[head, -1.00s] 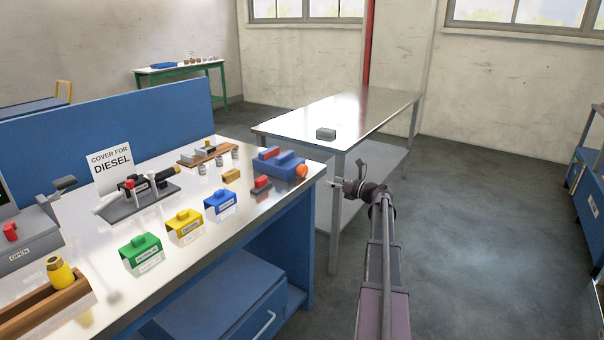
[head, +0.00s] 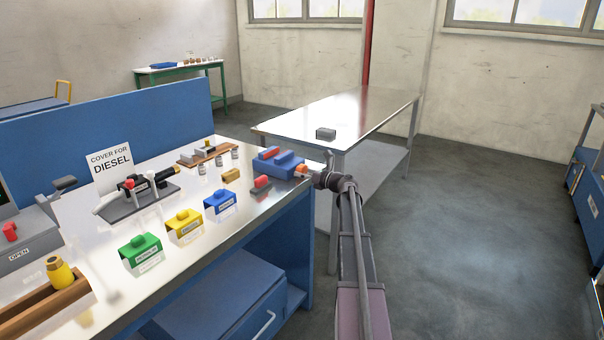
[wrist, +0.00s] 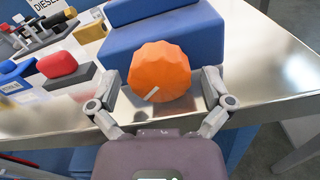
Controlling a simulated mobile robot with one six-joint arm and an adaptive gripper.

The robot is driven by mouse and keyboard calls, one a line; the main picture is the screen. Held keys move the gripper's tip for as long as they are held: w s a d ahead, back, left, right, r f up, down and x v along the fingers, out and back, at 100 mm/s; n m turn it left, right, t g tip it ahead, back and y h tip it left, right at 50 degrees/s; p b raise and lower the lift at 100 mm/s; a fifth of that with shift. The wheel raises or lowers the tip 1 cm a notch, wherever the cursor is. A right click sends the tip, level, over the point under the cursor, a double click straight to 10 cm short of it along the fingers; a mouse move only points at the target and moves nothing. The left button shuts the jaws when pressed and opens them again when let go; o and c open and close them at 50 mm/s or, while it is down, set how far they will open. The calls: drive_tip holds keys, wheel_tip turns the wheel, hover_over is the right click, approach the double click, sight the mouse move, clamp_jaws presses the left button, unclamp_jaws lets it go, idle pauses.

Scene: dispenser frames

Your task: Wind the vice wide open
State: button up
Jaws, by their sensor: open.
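The blue vice (head: 279,161) stands at the right end of the workbench, with an orange knob (head: 301,170) on its near right side. In the wrist view the vice body (wrist: 165,40) fills the top, and the orange faceted knob (wrist: 159,79) with a pale mark sits in the middle. My gripper (wrist: 159,86) is open, one finger on each side of the knob. I cannot tell whether the fingers touch it. In the head view my gripper (head: 311,175) hides part of the knob. The gap between the jaws is hard to judge.
A red-topped grey block (head: 261,185) sits just left of the vice. Blue (head: 219,203), yellow (head: 184,226) and green (head: 140,252) covers stand along the bench front. A steel table (head: 370,112) with a grey block stands behind.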

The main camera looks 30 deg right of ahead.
drive_tip(key=shift+w, duration=0.1)
drive_tip(key=c, duration=1.1)
drive_tip(key=shift+c, duration=0.2)
drive_tip(key=shift+n, duration=0.5)
drive_tip(key=shift+w+d+n, duration=0.1)
drive_tip(key=shift+n, duration=2.4)
drive_tip(key=o, duration=1.1)
drive_tip(key=shift+o, duration=0.2)
